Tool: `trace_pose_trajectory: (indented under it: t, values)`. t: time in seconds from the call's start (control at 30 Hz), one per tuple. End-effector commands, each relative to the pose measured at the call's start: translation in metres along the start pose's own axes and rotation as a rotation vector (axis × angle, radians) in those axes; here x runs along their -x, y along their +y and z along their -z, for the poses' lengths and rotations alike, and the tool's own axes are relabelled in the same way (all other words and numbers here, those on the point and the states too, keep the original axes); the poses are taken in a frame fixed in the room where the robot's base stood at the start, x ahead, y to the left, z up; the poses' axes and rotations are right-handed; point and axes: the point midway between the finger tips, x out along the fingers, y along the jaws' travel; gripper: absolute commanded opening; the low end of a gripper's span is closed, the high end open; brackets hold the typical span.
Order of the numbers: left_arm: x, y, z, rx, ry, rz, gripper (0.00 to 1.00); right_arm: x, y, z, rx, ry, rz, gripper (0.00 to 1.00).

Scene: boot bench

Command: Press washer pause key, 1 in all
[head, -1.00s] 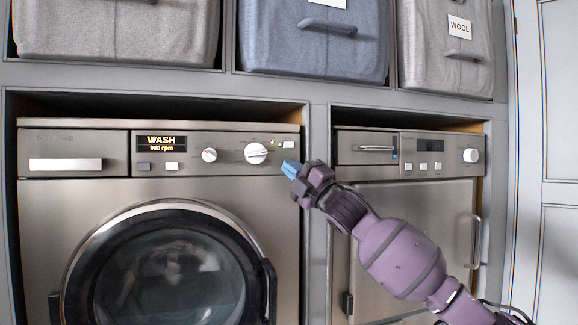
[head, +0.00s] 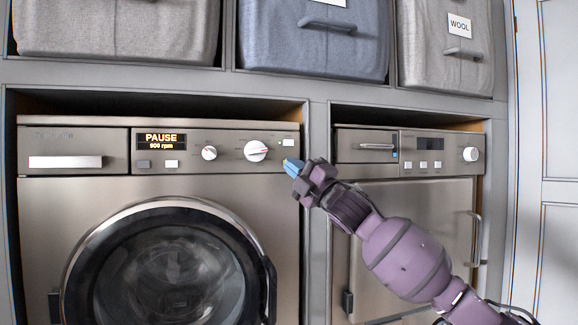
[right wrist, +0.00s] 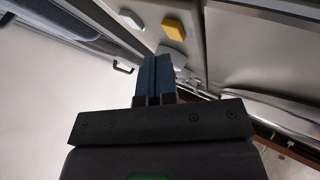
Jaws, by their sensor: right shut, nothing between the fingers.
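The washer (head: 60,195) stands at the left in the head view, its door shut. Its display (head: 160,141) reads PAUSE and 900 rpm. My right gripper (head: 291,166) is shut and empty, its blue fingertips at the right end of the control panel, just below a white key (head: 288,142). In the right wrist view the shut fingers (right wrist: 158,75) point toward a yellow key (right wrist: 177,30). A white key with a green light (right wrist: 131,19) sits beside it. I see no contact between fingertips and yellow key. No key label is legible. My left gripper is out of view.
A second appliance (head: 410,220) stands to the right, partly behind my right arm. A white dial (head: 255,151) and a smaller knob (head: 209,153) stick out of the washer panel. Fabric bins (head: 315,45) fill the shelf above. A side panel frames the far right.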

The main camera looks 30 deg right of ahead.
Motion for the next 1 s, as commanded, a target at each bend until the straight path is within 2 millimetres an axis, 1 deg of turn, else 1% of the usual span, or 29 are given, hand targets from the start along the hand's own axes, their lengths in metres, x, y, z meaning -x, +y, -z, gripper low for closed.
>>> trace_pose_trajectory:
  t: [0.33,0.8,1.0]
  values:
    - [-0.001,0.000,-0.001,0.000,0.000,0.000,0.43,0.002,0.002,0.001,0.000,0.000,-0.001,0.00]
    - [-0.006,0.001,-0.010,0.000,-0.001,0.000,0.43,0.028,0.019,0.020,0.000,0.000,0.000,0.00]
    - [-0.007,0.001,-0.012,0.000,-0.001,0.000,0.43,0.035,0.025,0.025,0.000,0.000,-0.001,0.00]
